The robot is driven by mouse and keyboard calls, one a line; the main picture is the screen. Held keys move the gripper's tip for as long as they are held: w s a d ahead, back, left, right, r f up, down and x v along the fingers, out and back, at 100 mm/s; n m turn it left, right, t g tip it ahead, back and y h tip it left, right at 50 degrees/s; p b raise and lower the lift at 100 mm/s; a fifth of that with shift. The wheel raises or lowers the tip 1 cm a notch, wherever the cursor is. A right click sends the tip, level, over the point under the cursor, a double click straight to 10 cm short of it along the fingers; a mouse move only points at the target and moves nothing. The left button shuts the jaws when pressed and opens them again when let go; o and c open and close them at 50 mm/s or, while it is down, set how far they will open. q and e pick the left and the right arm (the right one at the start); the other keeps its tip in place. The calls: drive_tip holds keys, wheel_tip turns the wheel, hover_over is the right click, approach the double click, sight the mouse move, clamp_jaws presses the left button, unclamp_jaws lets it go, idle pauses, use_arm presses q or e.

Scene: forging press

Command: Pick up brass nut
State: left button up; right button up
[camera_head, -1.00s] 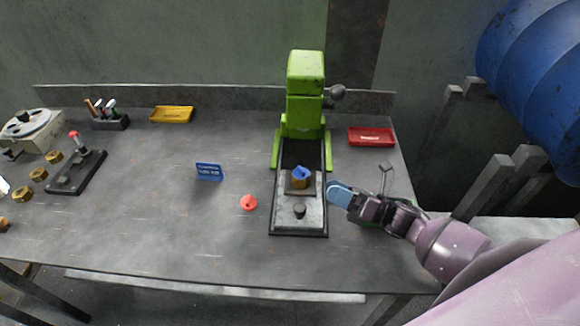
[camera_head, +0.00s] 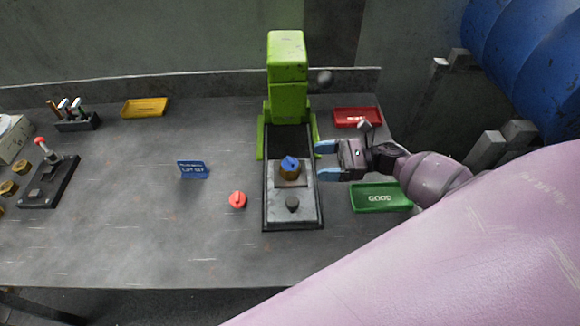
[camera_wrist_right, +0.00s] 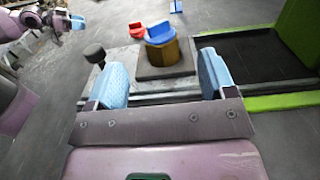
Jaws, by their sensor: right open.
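A brass nut (camera_head: 289,173) sits on a plate on the bed of the green press (camera_head: 287,90), with a blue piece (camera_head: 290,162) on top of it. In the right wrist view the brass nut (camera_wrist_right: 162,52) and the blue piece (camera_wrist_right: 160,32) show just beyond and between my fingers. My right gripper (camera_head: 319,161) is open and empty, to the right of the nut, its blue fingers pointing at it. My left gripper (camera_wrist_right: 70,20) shows small at the top left of the right wrist view; its opening is unclear.
A green tray (camera_head: 381,197) lies beneath my right forearm, a red tray (camera_head: 357,117) behind it. A dark knob (camera_head: 292,204) stands at the bed's front. A red piece (camera_head: 238,200) and blue sign (camera_head: 192,169) stand left. Other brass nuts (camera_head: 8,188) lie far left.

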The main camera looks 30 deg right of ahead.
sight(297, 163)
drive_tip(key=shift+f+p+x, duration=0.2)
drive_tip(key=shift+p+x, duration=0.35)
drive_tip(key=shift+x, duration=1.2)
drive_tip(key=shift+f+p+x, duration=0.2)
drive_tip(key=shift+p+x, duration=0.3)
drive_tip(key=shift+x, duration=1.25)
drive_tip(key=shift+c, duration=0.2)
drive_tip(key=c, duration=1.3)
